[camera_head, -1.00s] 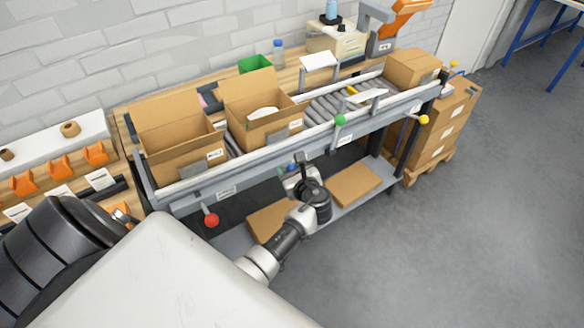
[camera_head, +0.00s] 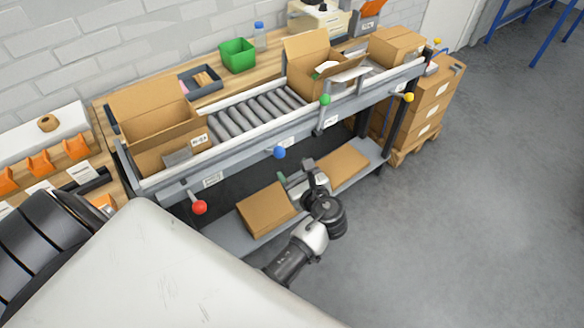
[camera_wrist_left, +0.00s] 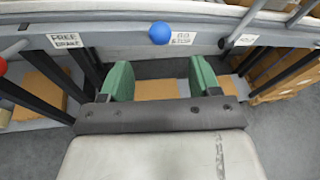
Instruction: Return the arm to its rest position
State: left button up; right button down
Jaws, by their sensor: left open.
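My left gripper (camera_head: 295,171) is in front of the conveyor bench, below its front rail (camera_head: 240,174). It is open, with nothing between its green-padded fingers. The left wrist view shows the same open gripper (camera_wrist_left: 160,80), apart from the blue knob (camera_wrist_left: 159,33) on the rail ahead. In the head view the blue knob (camera_head: 279,152) is just above and left of the fingers. My right gripper is not in view.
Red (camera_head: 200,207), green (camera_head: 325,99) and yellow (camera_head: 408,97) knobs stick out along the bench. An open box (camera_head: 158,140) stands left, another (camera_head: 307,67) farther right, with bare rollers (camera_head: 255,113) between. Floor at right is clear.

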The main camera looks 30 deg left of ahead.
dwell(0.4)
pick_arm(q)
jog(key=s+d+f+n+g+h, duration=0.1)
jog(key=s+f+n+h, duration=0.3)
jog(key=f, duration=0.6)
jog(key=s+d+f+g+h, duration=0.15)
jog(key=s+f, duration=0.35)
jog(key=f, duration=0.5)
jog(key=s+d+f+n+g+h, duration=0.1)
jog(key=s+f+h, duration=0.35)
jog(key=f, duration=0.45)
jog(key=s+f+n+g+h, duration=0.1)
jog(key=s+f+n, duration=0.3)
jog(key=s, duration=0.4)
jog(key=s+a+f+n+g+h, duration=0.1)
jog(key=s+f+n, duration=0.3)
jog(key=s, duration=0.5)
jog(key=s+a+f+n+g+h, duration=0.1)
jog(key=s+f+n+g, duration=0.1)
jog(key=s+f+n, duration=0.2)
jog(key=s+n, duration=0.3)
jog(key=s, duration=0.2)
jog(key=shift+s+a+f, duration=0.15)
jog(key=shift+f, duration=0.2)
jog(key=shift+c, duration=0.3)
